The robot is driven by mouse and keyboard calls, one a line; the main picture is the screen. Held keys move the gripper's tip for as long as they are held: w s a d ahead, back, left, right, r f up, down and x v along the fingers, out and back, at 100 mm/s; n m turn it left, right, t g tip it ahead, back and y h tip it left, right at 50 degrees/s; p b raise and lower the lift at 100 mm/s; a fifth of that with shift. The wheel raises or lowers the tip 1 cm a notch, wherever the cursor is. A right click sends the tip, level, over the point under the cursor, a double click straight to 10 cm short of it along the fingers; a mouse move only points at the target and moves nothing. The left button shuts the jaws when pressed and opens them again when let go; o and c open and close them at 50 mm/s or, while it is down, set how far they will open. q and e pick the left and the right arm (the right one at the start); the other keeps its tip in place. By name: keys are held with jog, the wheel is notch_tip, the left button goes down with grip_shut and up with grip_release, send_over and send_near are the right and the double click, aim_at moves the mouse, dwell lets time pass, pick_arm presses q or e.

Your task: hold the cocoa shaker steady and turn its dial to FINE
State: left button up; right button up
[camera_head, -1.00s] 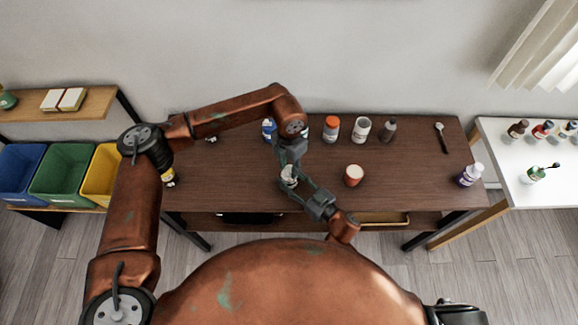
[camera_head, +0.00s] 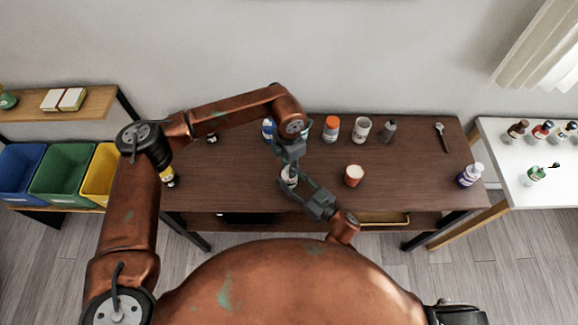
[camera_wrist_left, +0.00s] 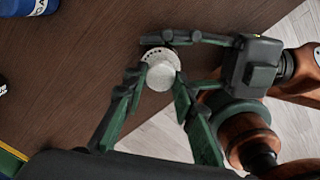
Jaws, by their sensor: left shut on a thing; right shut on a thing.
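The cocoa shaker (camera_head: 290,174) is a small pale, silvery container standing on the brown table, partly covered by my grippers. In the left wrist view its pale round top (camera_wrist_left: 161,76) and a disc with dark marks (camera_wrist_left: 155,53) show. My left gripper (camera_head: 290,160) comes from above, its fingers (camera_wrist_left: 160,84) shut on either side of the top. My right gripper (camera_head: 296,182) comes from the front right and is shut around the shaker's body, with one finger on each side. The dial's lettering is too small to read.
A red cup-like container (camera_head: 353,175) stands just right of my right gripper. A spoon (camera_head: 442,137) and a purple bottle (camera_head: 470,174) are at the right. The table's front right is clear.

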pick_arm(q)
jog(key=m, duration=0.4)
jog(key=shift+w+m, duration=0.1)
jog(key=shift+m, duration=2.4)
jog(key=o, duration=1.2)
jog(key=shift+c, duration=0.2)
notch_tip(320, 180, up, 12)
